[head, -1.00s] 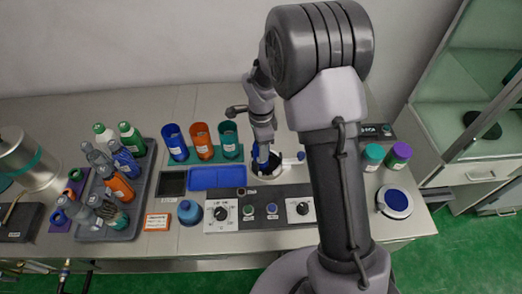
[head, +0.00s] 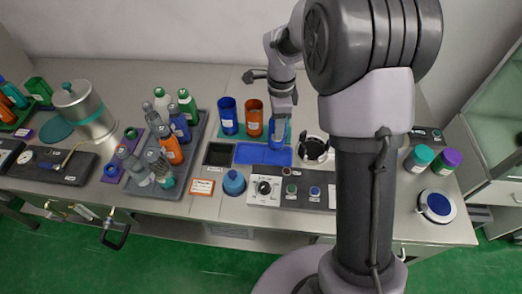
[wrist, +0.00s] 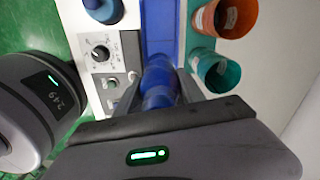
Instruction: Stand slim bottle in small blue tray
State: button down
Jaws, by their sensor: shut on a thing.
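The slim blue bottle (head: 277,141) is in my gripper (head: 279,127), over the right end of the blue tray (head: 248,154). In the wrist view the bottle (wrist: 160,80) sits between the two fingers, and the tray (wrist: 157,25) stretches away beyond it. My gripper is shut on the bottle, which looks roughly upright. The bottle's base overlaps the tray in the picture; I cannot tell whether it touches the tray floor.
Blue (head: 228,117), orange (head: 253,116) and teal cups stand behind the tray. A black tray (head: 217,153) lies to its left, the round applicator (head: 314,148) to its right, and a knob panel (head: 264,190) in front. A grey rack (head: 199,130) holds several bottles.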

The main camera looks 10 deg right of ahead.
jog(key=f, duration=0.2)
jog(key=f+b, duration=0.1)
jog(key=f, duration=0.1)
jog(key=f+b, duration=0.1)
jog(key=f, duration=0.1)
jog(key=shift+d+f, duration=0.25)
jog(key=shift+f, duration=0.15)
jog(key=shift+f, duration=0.1)
jog(key=shift+f+b, duration=0.15)
jog(key=shift+b, duration=0.15)
jog(key=c, duration=0.7)
grip_release()
jog(key=shift+r, duration=0.2)
